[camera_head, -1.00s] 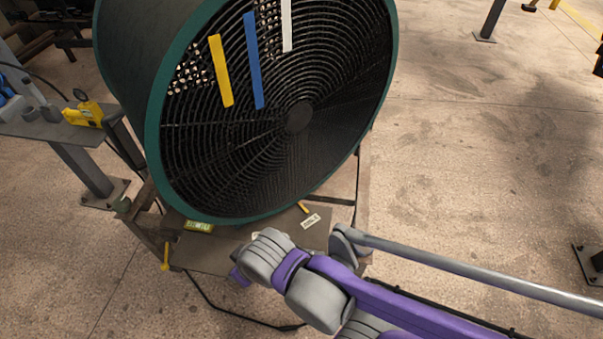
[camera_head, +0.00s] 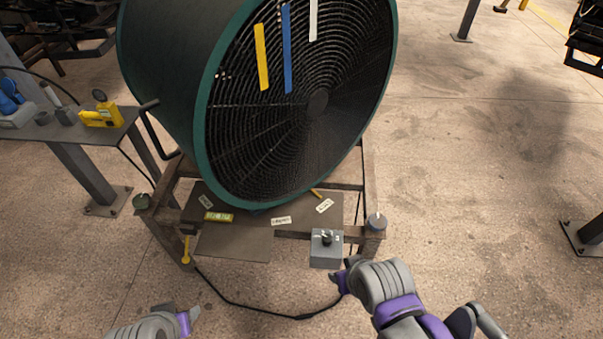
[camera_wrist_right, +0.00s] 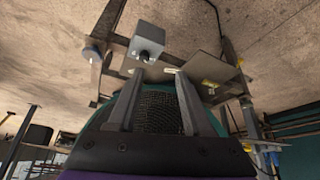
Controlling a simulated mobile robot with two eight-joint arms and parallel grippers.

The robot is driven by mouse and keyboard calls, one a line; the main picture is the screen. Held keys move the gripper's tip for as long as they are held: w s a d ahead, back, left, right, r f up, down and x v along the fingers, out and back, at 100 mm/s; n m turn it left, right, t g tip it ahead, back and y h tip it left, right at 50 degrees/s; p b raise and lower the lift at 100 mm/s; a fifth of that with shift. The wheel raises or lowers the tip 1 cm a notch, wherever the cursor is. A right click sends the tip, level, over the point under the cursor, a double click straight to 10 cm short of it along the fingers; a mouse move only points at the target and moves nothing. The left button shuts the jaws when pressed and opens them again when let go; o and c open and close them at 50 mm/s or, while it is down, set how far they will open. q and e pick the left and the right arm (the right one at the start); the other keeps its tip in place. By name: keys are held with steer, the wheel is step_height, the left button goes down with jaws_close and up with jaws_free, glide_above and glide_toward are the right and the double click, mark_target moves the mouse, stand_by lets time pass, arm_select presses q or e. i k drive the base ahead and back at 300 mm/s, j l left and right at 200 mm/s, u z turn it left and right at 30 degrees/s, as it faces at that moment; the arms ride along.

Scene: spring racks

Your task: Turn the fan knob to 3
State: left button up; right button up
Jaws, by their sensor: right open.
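A large fan (camera_head: 300,130) with a green rim stands on a metal frame. At the frame's front right is a grey box (camera_head: 326,257) with a black knob (camera_head: 327,238) on its top face; small marks surround the knob, too small to read. My right gripper (camera_head: 339,283) is just below and right of the box, apart from it. In the right wrist view the right gripper (camera_wrist_right: 160,74) is open and empty, with the grey box (camera_wrist_right: 148,42) beyond its fingertips. My left gripper (camera_head: 191,314) is at the bottom left, away from the box; its jaw opening is unclear.
A yellow lever (camera_head: 186,248) hangs at the front left. A black cable (camera_head: 255,309) lies on the floor. A side table (camera_head: 75,128) stands left.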

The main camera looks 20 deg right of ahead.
mark_target(327, 239)
steer(key=k+j+z, duration=0.65)
steer(key=j, duration=0.2)
steer(key=k+j, duration=0.45)
steer(key=i+l+u, duration=0.2)
steer(key=i, duration=0.25)
steer(key=i+l+u, duration=0.2)
steer(key=i+l, duration=0.15)
